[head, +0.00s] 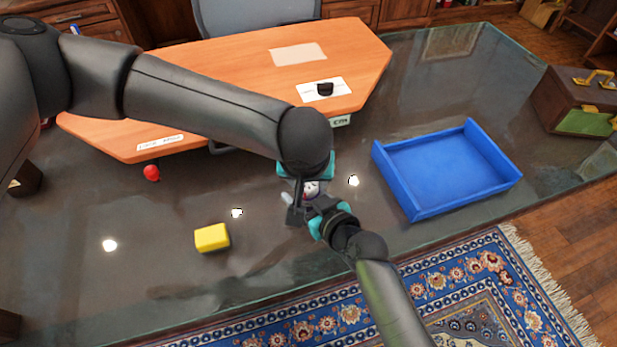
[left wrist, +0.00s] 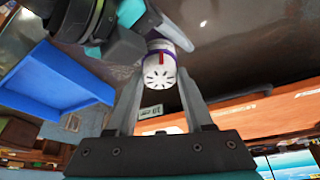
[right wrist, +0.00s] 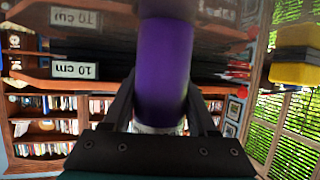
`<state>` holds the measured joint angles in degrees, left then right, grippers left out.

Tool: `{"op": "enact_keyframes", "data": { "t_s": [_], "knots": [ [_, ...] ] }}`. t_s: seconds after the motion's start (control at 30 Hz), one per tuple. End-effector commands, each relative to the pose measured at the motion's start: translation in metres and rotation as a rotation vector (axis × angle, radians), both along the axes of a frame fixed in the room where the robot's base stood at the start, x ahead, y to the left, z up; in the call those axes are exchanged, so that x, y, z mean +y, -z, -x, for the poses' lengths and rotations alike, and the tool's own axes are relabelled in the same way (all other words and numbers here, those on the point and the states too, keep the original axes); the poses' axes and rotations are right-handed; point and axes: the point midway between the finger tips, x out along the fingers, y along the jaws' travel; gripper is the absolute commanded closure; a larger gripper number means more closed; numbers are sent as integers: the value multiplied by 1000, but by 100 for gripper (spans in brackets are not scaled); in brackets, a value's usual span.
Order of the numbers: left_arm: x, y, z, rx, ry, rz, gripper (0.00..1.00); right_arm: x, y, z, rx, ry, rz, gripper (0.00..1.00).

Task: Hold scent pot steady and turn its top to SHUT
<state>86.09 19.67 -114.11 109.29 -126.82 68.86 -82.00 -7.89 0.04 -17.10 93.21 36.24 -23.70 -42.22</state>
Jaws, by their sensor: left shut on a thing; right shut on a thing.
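The scent pot (head: 311,187) is mostly hidden between my two grippers in the head view. In the left wrist view its white, slotted top (left wrist: 158,75) faces the camera, with a small red mark and a purple band near its rim. My left gripper (left wrist: 163,72) is shut on the top. It comes from above in the head view (head: 302,188). My right gripper (right wrist: 162,85) is shut on the purple body (right wrist: 163,65), coming from the front (head: 307,208). I cannot read any SHUT marking, so the top's setting is unclear.
A blue tray (head: 408,195) lies to the right on the dark glass surface (head: 150,275). A yellow block (head: 212,238) and a small red object (head: 152,172) are to the left. An orange wooden board (head: 220,75) lies behind, and a brown case (head: 575,92) stands far right.

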Motion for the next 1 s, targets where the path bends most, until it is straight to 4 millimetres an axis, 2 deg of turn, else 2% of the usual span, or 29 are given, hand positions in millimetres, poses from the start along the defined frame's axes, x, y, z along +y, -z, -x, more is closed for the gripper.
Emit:
{"op": "enact_keyframes", "data": {
  "t_s": [0.4, 0.9, 0.93, 1.0],
  "knots": [
    [1, -1, 0, 0, 168, 2, 100, -1, 1, 0, 2, 1, 3, 100],
    [1, -1, 0, 0, 186, 1, 100, -1, 1, 0, 2, 1, 3, 100],
    [1, -1, 0, 0, 185, 2, 47, -1, 1, 0, 2, 1, 3, 100],
    [1, -1, 0, 0, 185, 2, 39, -1, 1, 0, 2, 1, 3, 100]
  ]
}}
